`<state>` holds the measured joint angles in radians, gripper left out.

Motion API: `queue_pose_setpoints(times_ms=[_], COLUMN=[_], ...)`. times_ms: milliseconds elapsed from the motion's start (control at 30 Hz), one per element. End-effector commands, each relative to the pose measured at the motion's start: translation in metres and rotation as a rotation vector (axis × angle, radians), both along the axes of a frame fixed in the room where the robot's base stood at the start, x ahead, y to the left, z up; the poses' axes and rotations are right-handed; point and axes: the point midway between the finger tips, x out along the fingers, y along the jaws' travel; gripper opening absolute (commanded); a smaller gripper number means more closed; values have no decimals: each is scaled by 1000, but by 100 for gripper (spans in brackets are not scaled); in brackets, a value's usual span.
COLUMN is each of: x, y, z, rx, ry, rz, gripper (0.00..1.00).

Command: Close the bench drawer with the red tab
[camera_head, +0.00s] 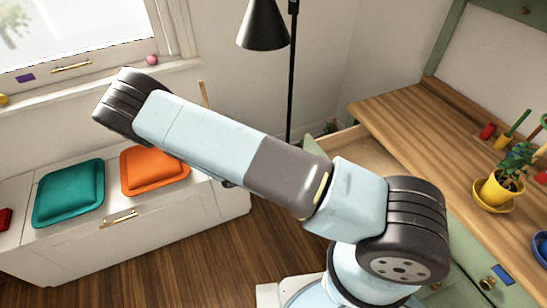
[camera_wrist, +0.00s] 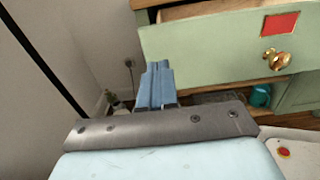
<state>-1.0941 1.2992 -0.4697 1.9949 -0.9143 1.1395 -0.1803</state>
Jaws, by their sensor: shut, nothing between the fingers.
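The green bench drawer (camera_wrist: 215,45) with the red tab (camera_wrist: 280,24) shows in the wrist view, with a brass knob (camera_wrist: 276,60) below the tab. It stands pulled out, and part of its wooden inside shows above the front. In the head view its open wooden inside (camera_head: 362,150) shows beside the bench, partly hidden by my arm. My gripper (camera_wrist: 158,70) has its blue fingers shut and empty. In the wrist view they appear below and left of the drawer front; I cannot tell whether they touch it. My gripper is hidden in the head view.
The wooden bench top (camera_head: 420,125) holds a plant in a yellow pot (camera_head: 497,190). Another green drawer has a blue tab (camera_head: 503,274). A black floor lamp (camera_head: 264,25) stands behind my arm. A white window seat (camera_head: 75,250) with teal and orange cushions is at the left.

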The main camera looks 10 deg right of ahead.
Motion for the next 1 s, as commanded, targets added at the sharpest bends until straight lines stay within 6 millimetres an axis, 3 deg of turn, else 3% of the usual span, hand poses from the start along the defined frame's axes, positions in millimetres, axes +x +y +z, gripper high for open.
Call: queue_pose_setpoints(times_ms=[200,400,1000], x=[11,18,21], y=[-36,-58,-67], z=[0,0,0], rx=[-3,0,1], ry=[1,1,0], rz=[-3,-2,0], gripper=[0,0,0])
